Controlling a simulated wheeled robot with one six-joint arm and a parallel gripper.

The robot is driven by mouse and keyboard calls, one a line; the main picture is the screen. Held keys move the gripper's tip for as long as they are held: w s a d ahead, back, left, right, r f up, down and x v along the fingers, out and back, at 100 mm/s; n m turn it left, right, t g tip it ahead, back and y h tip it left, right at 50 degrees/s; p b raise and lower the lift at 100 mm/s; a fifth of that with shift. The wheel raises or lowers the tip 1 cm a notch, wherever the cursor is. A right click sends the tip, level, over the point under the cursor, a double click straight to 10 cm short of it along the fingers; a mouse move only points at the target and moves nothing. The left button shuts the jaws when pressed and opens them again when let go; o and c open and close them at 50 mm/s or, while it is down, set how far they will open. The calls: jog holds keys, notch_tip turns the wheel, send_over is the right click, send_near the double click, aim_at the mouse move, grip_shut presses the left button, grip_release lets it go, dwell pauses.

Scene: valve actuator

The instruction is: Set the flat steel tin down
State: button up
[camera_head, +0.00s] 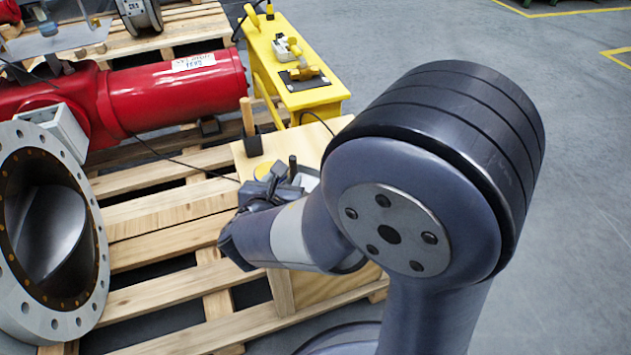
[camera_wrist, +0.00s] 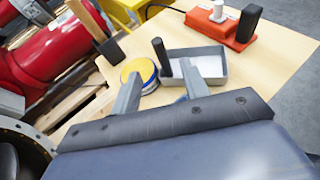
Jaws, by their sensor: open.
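A round, low tin with a yellow top (camera_wrist: 140,72) and a blue-marked side stands on the wooden bench top by my left finger; its yellow top also shows in the head view (camera_head: 264,171). A shallow grey open tray (camera_wrist: 222,67) with a pale inside stands behind my right finger. I cannot tell for sure which of these is the flat steel tin; the round one fits best. My gripper (camera_wrist: 160,80) is open over the bench top, and I see nothing clamped between its fingers. In the head view my gripper (camera_head: 277,188) is partly hidden by my wrist.
A dark upright rod (camera_wrist: 162,57) stands between the fingers' lines of sight, near the tray. A wooden-handled tool (camera_head: 248,118) stands at the bench's back left. An orange box (camera_wrist: 212,23) lies at the back right. Bare wood (camera_wrist: 275,60) shows right of the tray.

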aim_at(292, 164)
jog(key=b+x, duration=0.3)
jog(key=x, duration=0.6)
jog(key=shift+w+f+b, duration=0.25)
jog(key=shift+f+b, duration=0.05)
jog(key=shift+b, duration=0.05)
jog(key=shift+w+d, duration=0.15)
jog(key=shift+w, duration=0.4)
jog(key=shift+c, duration=0.3)
grip_shut()
